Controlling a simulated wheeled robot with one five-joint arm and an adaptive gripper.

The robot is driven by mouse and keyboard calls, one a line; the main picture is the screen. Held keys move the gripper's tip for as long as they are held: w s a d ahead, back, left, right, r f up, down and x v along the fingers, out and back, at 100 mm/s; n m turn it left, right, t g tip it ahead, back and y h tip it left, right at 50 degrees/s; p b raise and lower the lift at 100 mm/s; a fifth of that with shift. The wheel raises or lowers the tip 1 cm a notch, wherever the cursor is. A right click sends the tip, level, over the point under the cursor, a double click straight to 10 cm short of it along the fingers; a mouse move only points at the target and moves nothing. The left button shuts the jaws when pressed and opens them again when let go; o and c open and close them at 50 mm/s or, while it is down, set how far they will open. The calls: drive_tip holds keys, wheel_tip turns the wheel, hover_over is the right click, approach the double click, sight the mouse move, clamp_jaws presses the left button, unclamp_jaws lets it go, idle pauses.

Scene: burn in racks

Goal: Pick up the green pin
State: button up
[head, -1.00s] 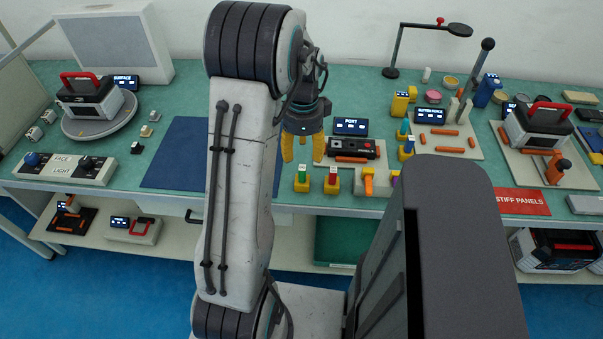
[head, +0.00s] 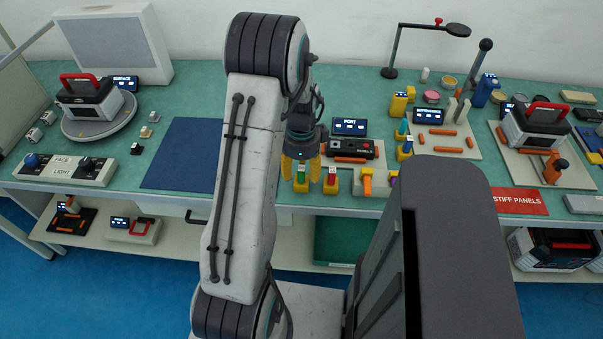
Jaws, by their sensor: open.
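The green pin (head: 301,172) stands upright in a small yellow block (head: 301,187) near the front edge of the bench, left of a red pin (head: 332,171) in a similar block. My gripper (head: 301,172) hangs point-down over the green pin, its yellow fingers apart. One finger shows left of the pin and one to its right, with the pin's lower part visible between them. I cannot tell from this view whether the fingers are level with the pin or behind it.
A black device marked with a port panel (head: 352,149) lies just behind the red pin. An orange pin piece (head: 367,180) stands to the right. A blue mat (head: 187,155) lies to the left. The bench front edge is close.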

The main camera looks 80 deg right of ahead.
clamp_jaws()
idle(0.6)
